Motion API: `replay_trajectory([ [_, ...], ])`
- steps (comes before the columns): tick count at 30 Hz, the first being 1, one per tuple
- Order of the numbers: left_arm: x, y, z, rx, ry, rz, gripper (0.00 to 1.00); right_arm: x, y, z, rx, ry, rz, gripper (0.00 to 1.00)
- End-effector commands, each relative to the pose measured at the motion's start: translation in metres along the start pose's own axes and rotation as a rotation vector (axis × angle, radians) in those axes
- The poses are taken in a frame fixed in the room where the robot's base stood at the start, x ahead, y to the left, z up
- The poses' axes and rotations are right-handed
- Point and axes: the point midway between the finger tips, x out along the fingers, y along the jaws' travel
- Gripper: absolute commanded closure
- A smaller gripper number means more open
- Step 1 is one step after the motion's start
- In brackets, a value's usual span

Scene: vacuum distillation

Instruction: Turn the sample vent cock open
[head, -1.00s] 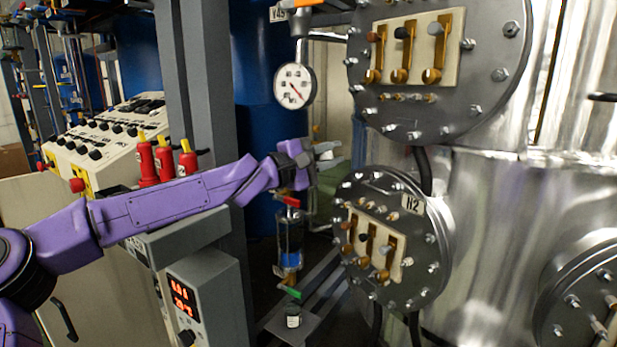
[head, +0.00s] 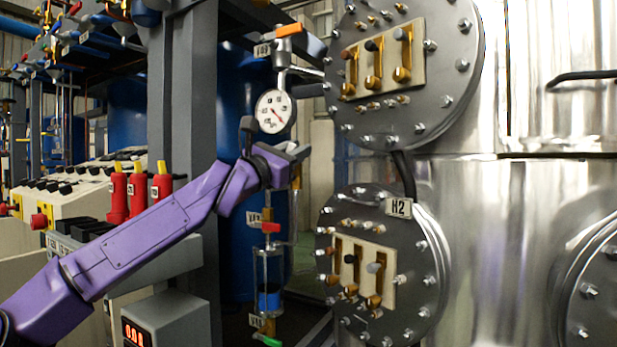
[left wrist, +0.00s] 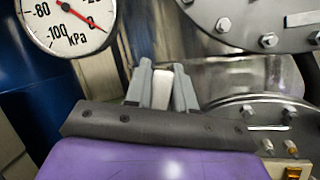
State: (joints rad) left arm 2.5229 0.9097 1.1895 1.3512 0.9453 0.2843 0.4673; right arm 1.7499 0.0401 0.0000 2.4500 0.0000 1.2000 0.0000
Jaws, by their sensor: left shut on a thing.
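My left gripper (head: 294,152) is just below the round pressure gauge in the head view. In the left wrist view its grey fingers (left wrist: 161,90) are shut on a pale, blocky piece (left wrist: 163,88), which looks like the handle of the sample vent cock. A narrow brass cock body (head: 296,180) shows right under the fingertips in the head view. The fingers hide most of the handle, so its angle cannot be told. Below stands the clear sample vessel (head: 268,265) with blue liquid, a red-handled valve (head: 268,227) above it and a green-handled one (head: 267,341) under it. My right gripper is not in view.
The gauge (head: 273,111) hangs close above the gripper, under an orange-handled valve (head: 289,30). The bolted H2 flange (head: 408,255) and another flange (head: 440,100) stand close on the right.

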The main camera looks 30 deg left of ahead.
Motion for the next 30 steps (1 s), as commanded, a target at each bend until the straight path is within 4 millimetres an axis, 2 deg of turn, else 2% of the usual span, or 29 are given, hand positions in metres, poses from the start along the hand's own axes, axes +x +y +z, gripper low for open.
replay_trajectory([
  [1, -0.002, 0.000, -0.006, -0.034, 0.000, 0.016, 1.00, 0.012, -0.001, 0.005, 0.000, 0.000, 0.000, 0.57],
  [3, -0.002, 0.003, -0.006, -0.083, 0.000, 0.037, 1.00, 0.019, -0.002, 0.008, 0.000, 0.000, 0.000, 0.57],
  [12, -0.001, 0.014, -0.005, -0.245, 0.000, 0.102, 1.00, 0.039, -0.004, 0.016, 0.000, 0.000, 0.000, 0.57],
  [30, 0.000, 0.020, -0.003, -0.318, 0.001, 0.132, 1.00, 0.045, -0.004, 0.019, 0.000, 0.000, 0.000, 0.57],
])
